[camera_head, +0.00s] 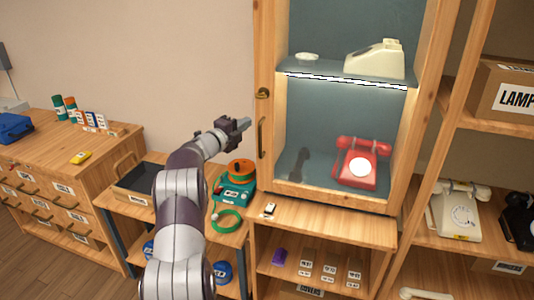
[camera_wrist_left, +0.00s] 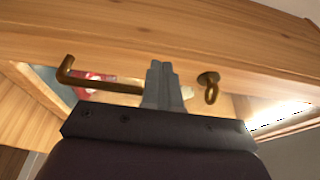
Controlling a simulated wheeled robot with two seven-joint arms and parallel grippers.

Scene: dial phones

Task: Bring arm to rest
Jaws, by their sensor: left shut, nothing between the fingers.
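My left gripper (camera_head: 243,124) is in the head view, raised in front of the wooden cabinet's left side, close to its brass handle (camera_head: 261,137). Its fingers are shut with nothing between them. In the left wrist view the shut fingers (camera_wrist_left: 163,80) point at the cabinet frame (camera_wrist_left: 200,45), between the brass handle (camera_wrist_left: 100,80) and a brass knob or latch (camera_wrist_left: 209,86). I cannot tell whether the fingertips touch the wood. The right gripper does not show.
A red dial phone (camera_head: 361,163) stands inside the cabinet, with a cream phone (camera_head: 376,59) on the shelf above. Below my left arm are a green-and-orange device (camera_head: 236,183) and a dark open-topped bin (camera_head: 136,178). Shelves with a beige phone (camera_head: 459,209) stand at right.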

